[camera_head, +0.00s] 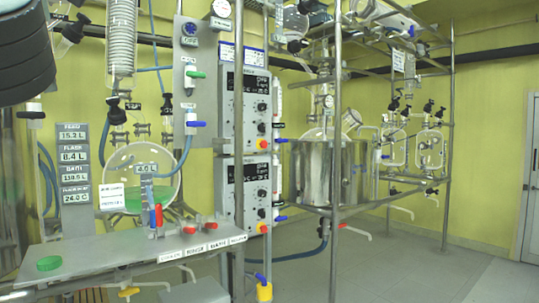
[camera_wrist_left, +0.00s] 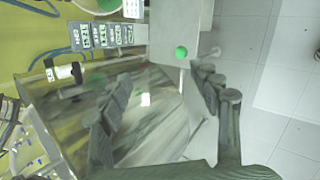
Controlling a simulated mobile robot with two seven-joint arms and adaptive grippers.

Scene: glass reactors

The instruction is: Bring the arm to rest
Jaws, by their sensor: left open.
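My left gripper (camera_wrist_left: 163,82) shows in the left wrist view with its two dark fingers spread wide apart. Nothing is held between them. Past the fingers lie the grey bench edge and a green cap (camera_wrist_left: 181,53), apart from the gripper. In the head view, a dark ribbed part of my left arm (camera_head: 25,50) fills the upper left corner; the gripper fingers do not show there. My right gripper is in neither view.
A grey bench (camera_head: 120,262) carries the green cap (camera_head: 49,263) and red and blue valve handles. Behind it are a digital readout panel (camera_head: 74,165), a round glass vessel and control boxes (camera_head: 245,105). A steel vessel (camera_head: 312,175) stands right; floor (camera_head: 430,265) is clear.

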